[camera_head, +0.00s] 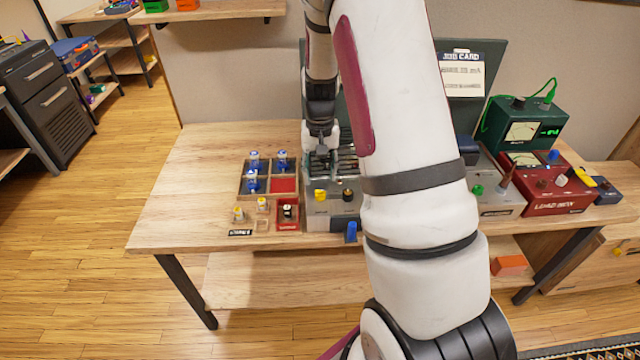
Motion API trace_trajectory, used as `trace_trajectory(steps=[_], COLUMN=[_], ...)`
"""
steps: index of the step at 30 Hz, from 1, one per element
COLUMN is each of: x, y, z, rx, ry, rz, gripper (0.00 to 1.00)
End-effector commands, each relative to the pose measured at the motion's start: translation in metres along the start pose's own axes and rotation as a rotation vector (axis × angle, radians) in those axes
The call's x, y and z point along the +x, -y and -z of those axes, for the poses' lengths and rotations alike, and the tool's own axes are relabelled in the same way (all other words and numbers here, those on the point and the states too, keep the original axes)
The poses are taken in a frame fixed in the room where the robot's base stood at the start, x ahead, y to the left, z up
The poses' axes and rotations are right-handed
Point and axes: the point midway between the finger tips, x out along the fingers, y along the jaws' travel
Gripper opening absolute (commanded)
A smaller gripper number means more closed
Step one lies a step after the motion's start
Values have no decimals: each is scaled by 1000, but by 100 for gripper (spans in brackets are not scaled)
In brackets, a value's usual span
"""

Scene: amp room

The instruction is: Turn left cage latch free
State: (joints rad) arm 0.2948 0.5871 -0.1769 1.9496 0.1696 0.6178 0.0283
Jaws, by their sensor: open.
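A grey amp chassis (335,215) stands on the wooden workbench, with a yellow knob (320,195) and a black knob (347,195) on top. Behind the knobs is a dark slatted cage (346,163), partly covered by my arm. My gripper (320,158) points down at the left end of the cage, close over it; it is open and I see nothing held in it. The left cage latch cannot be made out; it is small or hidden at my gripper. I cannot tell whether my fingers touch it.
A divided tray (243,187) with blue-topped parts lies left of the chassis. A red meter box (545,188) and a green meter (525,122) stand at the right. A job card (462,75) is behind. The bench's left end (190,165) is clear.

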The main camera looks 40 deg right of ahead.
Motion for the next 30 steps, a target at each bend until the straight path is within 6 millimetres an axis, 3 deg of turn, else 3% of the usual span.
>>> trace_trajectory(steps=[3, 10, 30], x=[-24, -52, -57], y=[0, 0, 0], z=[1, 0, 0], rx=[0, 0, 1], ry=[-5, -1, 0], rz=[1, 0, 0], gripper=[44, 44, 44])
